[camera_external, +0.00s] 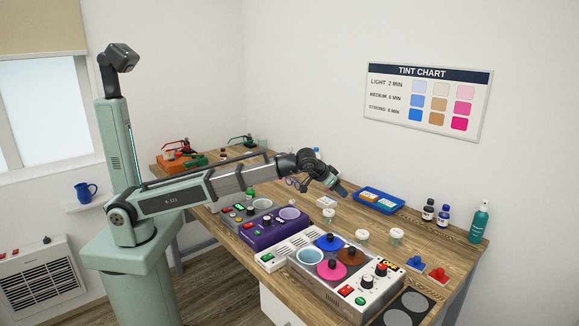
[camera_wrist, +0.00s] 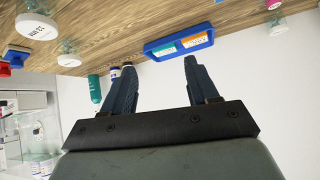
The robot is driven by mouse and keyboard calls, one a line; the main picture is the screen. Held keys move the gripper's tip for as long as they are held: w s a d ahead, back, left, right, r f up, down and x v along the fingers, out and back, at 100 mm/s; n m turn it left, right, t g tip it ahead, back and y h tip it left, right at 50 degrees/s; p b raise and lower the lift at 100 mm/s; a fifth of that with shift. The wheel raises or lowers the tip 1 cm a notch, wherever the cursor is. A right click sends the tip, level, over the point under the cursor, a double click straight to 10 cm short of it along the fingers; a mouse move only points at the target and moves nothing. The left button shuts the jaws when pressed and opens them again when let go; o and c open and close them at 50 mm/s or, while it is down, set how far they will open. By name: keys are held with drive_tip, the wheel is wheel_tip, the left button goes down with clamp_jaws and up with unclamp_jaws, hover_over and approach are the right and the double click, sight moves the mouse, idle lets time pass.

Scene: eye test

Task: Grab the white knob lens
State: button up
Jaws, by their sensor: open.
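Several small clear pieces with round white tops stand on the wooden table, and I cannot tell for certain which is the white knob lens. In the external view one white-topped piece (camera_external: 328,215) stands behind the white unit, another (camera_external: 362,236) is to its right, and a third (camera_external: 396,236) is further right. In the wrist view one with dark print on its top (camera_wrist: 37,25) is at the upper left, with another (camera_wrist: 68,60) beside it. My gripper (camera_external: 340,188) is above the table near the blue tray. In the wrist view my gripper (camera_wrist: 160,65) is open and empty.
A blue tray (camera_external: 361,205) holding small packs lies behind the white-topped pieces. Two dark bottles (camera_external: 428,212) and a teal spray bottle (camera_external: 480,222) stand at the right. A tinting unit (camera_external: 337,290) with coloured wells and a purple unit (camera_external: 262,238) line the front edge.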

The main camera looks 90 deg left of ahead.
drive_tip(key=s+a+n+g, duration=0.3)
drive_tip(key=s+a+n, duration=0.2)
drive_tip(key=s, duration=0.4)
drive_tip(key=n+g, duration=0.3)
drive_tip(key=n, duration=0.2)
approach(292, 201)
drive_tip(key=shift+h, duration=0.3)
drive_tip(key=shift+a+x, duration=0.15)
drive_tip(key=shift+x, duration=2.05)
drive_tip(key=shift+a+x, duration=0.1)
drive_tip(key=shift+x, duration=2.1)
drive_tip(key=shift+r, duration=0.15)
clamp_jaws()
